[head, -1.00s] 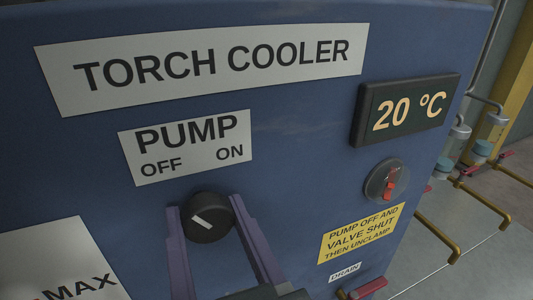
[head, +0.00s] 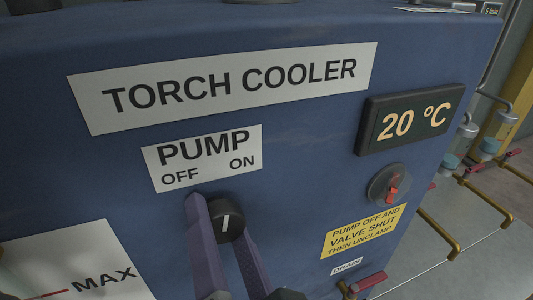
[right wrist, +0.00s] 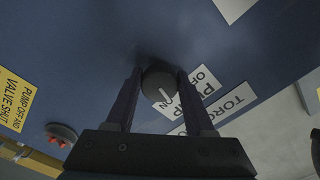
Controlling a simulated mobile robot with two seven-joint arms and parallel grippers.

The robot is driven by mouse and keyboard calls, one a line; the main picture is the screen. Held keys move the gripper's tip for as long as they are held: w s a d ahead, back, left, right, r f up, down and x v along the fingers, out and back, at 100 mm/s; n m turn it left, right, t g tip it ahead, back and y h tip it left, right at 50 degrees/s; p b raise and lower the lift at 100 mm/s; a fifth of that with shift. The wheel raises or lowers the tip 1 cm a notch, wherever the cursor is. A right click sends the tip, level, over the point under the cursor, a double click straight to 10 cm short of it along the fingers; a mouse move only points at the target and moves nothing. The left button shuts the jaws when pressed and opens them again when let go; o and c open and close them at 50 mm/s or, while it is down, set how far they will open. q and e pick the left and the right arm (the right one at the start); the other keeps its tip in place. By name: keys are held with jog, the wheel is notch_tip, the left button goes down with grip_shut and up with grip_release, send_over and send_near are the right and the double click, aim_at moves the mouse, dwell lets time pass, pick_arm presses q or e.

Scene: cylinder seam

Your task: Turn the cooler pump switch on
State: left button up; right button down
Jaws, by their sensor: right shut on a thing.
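The pump switch (head: 229,222) is a round black knob with a white pointer line, on the blue cooler front below the PUMP OFF/ON label (head: 203,158). In the head view its line stands nearly upright, between OFF and ON. My right gripper (head: 220,224) is shut on the knob, one purple finger on each side, and partly hides it. The right wrist view also shows the knob (right wrist: 160,88) between the two fingers (right wrist: 158,76). My left gripper is not in view.
A 20 °C display (head: 410,119) and a round dial with a red pointer (head: 388,186) are to the right. A yellow warning label (head: 362,232) and a red drain handle (head: 370,282) are below them. Yellow pipes (head: 440,236) run beyond the cooler's right edge.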

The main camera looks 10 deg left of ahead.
jog(key=shift+m, duration=2.2)
jog(key=shift+c, duration=1.3)
grip_release()
jog(key=shift+s, duration=0.1)
jog(key=shift+s+d+r+p, duration=0.1)
jog(key=shift+s+d+p, duration=0.1)
jog(key=shift+s+p, duration=0.1)
jog(key=p+v, duration=0.2)
jog(key=v, duration=0.7)
